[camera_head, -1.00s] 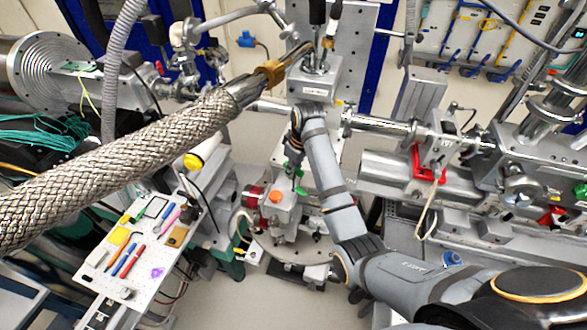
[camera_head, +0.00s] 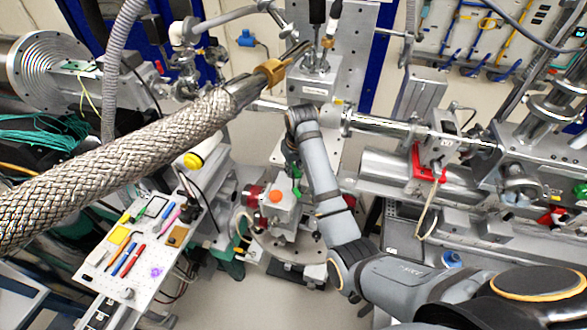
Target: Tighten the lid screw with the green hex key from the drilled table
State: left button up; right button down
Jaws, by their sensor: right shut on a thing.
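My right arm reaches in from the lower right. My right gripper (camera_head: 292,169) points down beside the forearm, partly hidden by it, with green showing at its fingers. It is shut on the green hex key (camera_head: 297,189), of which only a small part shows. The key is just above a metal box with an orange knob (camera_head: 275,196) and a red part on its left. The lid screw is too small or hidden to make out. The drilled table (camera_head: 108,283), a pale perforated board, stands at the lower left. My left gripper is not in view.
Small tools, including a red pen (camera_head: 131,266) and a yellow block (camera_head: 119,235), lie on the drilled table. A thick braided hose (camera_head: 130,145) crosses the upper left. Beamline pipes and a red clamp (camera_head: 415,165) stand at the right. Some floor is bare at the bottom.

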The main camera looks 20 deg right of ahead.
jog(key=m, duration=0.3)
jog(key=shift+h, duration=0.3)
jog(key=shift+m, duration=0.4)
jog(key=m, duration=0.3)
jog(key=shift+h, duration=0.4)
jog(key=shift+m, duration=0.3)
jog(key=shift+m, duration=0.6)
jog(key=m, duration=0.2)
jog(key=shift+m+g+h, duration=0.3)
jog(key=shift+g, duration=0.1)
